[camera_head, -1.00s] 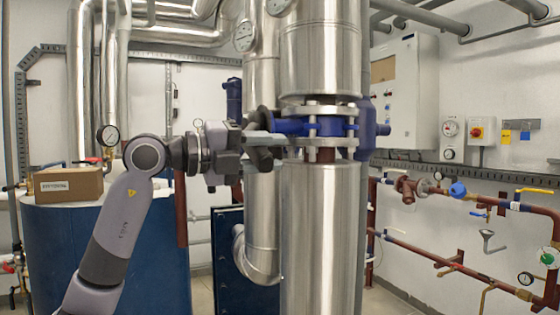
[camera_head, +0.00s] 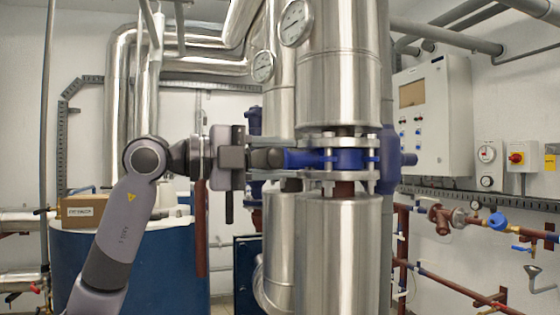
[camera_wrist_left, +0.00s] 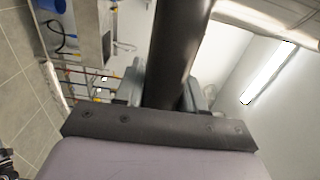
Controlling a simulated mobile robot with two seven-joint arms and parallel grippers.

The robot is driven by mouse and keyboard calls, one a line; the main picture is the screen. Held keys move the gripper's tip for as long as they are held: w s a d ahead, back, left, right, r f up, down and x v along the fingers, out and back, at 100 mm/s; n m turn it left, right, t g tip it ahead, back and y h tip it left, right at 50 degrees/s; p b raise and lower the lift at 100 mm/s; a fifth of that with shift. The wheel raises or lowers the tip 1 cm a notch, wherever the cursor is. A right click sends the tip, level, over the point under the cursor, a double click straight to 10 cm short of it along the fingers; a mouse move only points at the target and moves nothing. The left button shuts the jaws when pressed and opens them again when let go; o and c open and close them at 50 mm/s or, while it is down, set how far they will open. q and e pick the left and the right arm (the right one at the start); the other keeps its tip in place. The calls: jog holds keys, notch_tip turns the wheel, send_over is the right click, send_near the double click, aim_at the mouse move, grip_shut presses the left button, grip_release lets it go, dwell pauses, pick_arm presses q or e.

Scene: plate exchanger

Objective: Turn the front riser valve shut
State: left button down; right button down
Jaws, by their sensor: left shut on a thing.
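The front riser (camera_head: 338,250) is a thick silver pipe in the middle of the head view. Its blue valve (camera_head: 388,160) sits between bolted flanges. The blue lever (camera_head: 312,158) points left across the front of the pipe and ends in a dark grip (camera_head: 266,158). My left gripper (camera_head: 280,160) comes in from the left and is shut on this grip. In the left wrist view the dark grip (camera_wrist_left: 182,45) runs between my grey fingers. Part of the grip is hidden by the gripper. My right gripper is not in view.
A second silver riser (camera_head: 280,215) stands close behind. A blue tank (camera_head: 165,270) with a cardboard box (camera_head: 83,211) on it stands at left. Red-brown pipes with small valves (camera_head: 498,221) and a white control cabinet (camera_head: 435,110) are on the right wall.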

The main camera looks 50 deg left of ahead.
pick_arm(q)
jog(key=shift+s+a+r, duration=0.1)
jog(key=shift+a+r, duration=0.1)
jog(key=shift+r, duration=0.15)
jog(key=c, duration=0.8)
grip_release()
jog(key=shift+o, duration=0.2)
jog(key=shift+d+f, duration=0.1)
jog(key=shift+d, duration=0.05)
jog(key=shift+f, duration=0.1)
jog(key=shift+s+a+f+b, duration=0.1)
jog(key=shift+s+a+b, duration=0.1)
jog(key=shift+s+b, duration=0.2)
jog(key=b+v, duration=0.2)
jog(key=v, duration=0.3)
jog(key=shift+s+a+r+b, duration=0.1)
jog(key=shift+s+b, duration=0.1)
jog(key=shift+s, duration=0.1)
jog(key=shift+s+a+r+b, duration=0.1)
jog(key=shift+s+a+b, duration=0.1)
jog(key=shift+s, duration=0.1)
